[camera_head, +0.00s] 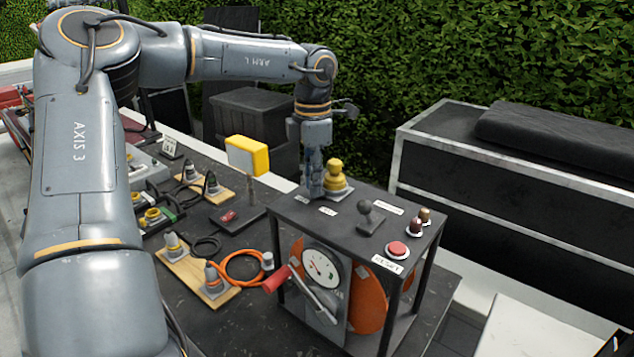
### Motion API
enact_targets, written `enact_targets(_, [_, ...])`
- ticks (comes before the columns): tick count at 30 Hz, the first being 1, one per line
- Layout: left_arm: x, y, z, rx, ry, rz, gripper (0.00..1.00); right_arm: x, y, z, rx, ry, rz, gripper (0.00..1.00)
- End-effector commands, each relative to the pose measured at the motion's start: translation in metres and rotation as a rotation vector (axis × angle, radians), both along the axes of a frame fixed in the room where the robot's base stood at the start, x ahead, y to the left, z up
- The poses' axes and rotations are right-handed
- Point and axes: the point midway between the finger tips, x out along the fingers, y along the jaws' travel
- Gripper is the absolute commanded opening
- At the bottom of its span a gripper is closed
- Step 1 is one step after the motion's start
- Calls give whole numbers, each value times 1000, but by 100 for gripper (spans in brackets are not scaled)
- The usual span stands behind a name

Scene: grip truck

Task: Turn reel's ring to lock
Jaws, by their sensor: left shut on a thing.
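The reel unit is a dark open-framed box (345,218) with an orange reel (367,297) inside and a round white gauge (321,268) on its front. My left gripper (316,188) points straight down at the back left of the box's top and is shut on a small part there. Its fingers hide that part, which is most likely the reel's ring; I cannot make out how far it is turned. A yellow stepped fitting (335,176) stands just right of the fingers. I cannot tell whether they touch it. My right gripper is not in view.
A black knob (370,216), a red button (397,249) and two small brown knobs stand on the box top. A red-handled lever (315,296) crosses its front. An orange cable (243,267) and connectors on wooden boards lie to the left. A yellow block (246,156) stands behind.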

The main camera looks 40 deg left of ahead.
Motion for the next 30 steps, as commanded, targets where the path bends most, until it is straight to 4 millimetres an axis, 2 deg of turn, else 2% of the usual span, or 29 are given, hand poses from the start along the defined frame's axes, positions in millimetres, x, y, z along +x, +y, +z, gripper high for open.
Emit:
enact_targets(9, [2, 6, 0, 0, -1, -118, 0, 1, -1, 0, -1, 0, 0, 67])
enact_targets(25, [2, 7, 0, 1, -2, -141, 0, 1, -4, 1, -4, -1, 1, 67])
enact_targets(26, [2, 7, 0, 1, -2, -141, 20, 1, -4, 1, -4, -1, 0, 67])
enact_targets(27, [2, 7, 0, 1, -2, -141, 28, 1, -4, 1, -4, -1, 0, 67])
enact_targets(29, [2, 7, 0, 1, -2, -141, 39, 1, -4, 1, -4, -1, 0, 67])
enact_targets(30, [2, 7, 0, 1, -2, -141, 39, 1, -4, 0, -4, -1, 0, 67])
